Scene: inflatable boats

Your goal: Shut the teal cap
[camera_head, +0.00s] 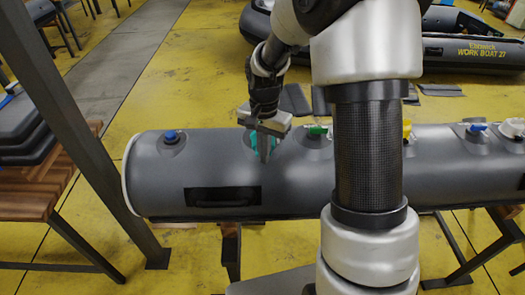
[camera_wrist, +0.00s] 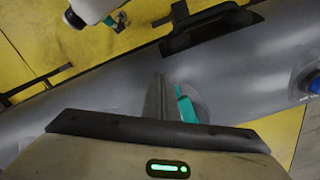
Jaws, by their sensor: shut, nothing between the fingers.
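The teal cap (camera_head: 254,142) is on top of the grey inflatable tube (camera_head: 290,185), left of the middle in the head view. My gripper (camera_head: 264,156) points down right at it and hides part of it. In the wrist view the teal cap (camera_wrist: 187,106) shows as a narrow teal piece on a round grey base, just right of my closed fingers (camera_wrist: 159,98). It looks raised and tilted there, seen nearly edge-on. My gripper is shut and empty. I cannot tell whether the fingers touch the cap.
A dark handle patch (camera_head: 222,196) is on the tube's front. A dark post (camera_head: 75,125) stands at the left.

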